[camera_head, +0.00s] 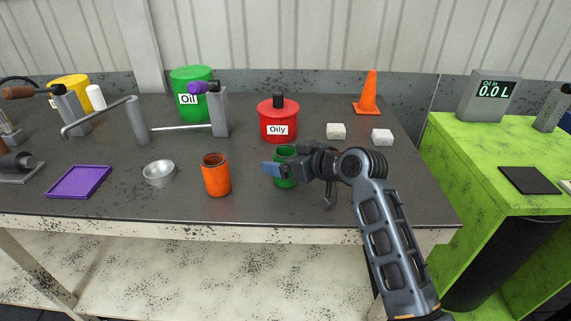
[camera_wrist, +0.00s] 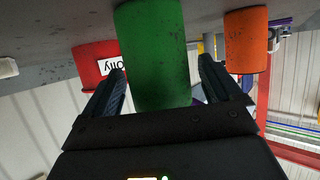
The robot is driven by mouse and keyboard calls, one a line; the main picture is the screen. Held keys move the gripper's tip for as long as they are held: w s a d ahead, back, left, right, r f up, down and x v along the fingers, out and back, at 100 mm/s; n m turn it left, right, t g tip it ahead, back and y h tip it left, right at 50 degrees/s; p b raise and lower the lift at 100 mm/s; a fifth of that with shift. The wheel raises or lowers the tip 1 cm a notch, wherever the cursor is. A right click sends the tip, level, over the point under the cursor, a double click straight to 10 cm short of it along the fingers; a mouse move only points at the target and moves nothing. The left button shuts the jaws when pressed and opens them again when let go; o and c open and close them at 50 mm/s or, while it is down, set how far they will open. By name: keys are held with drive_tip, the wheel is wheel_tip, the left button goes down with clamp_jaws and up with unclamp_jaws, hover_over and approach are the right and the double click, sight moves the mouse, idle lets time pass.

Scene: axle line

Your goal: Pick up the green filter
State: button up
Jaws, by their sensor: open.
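The green filter (camera_head: 285,183) stands upright on the dark bench top, right of the orange filter (camera_head: 216,176). In the head view my gripper (camera_head: 277,169) crosses in front of it and hides its middle; its top rim and lower part show. In the wrist view, which is upside down, the green filter (camera_wrist: 152,55) lies between my two open fingers (camera_wrist: 161,68), a little beyond their tips or at them; I cannot tell exactly. Gaps show on both sides, wider on the right. Nothing is held.
A red "Oily" can (camera_head: 278,125) stands behind the filter. White blocks (camera_head: 336,131) and an orange cone (camera_head: 370,95) are at back right. A metal bowl (camera_head: 159,174) and purple tray (camera_head: 79,182) lie left. The bench's front edge is close.

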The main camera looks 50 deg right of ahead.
drive_tip(key=c, duration=1.4)
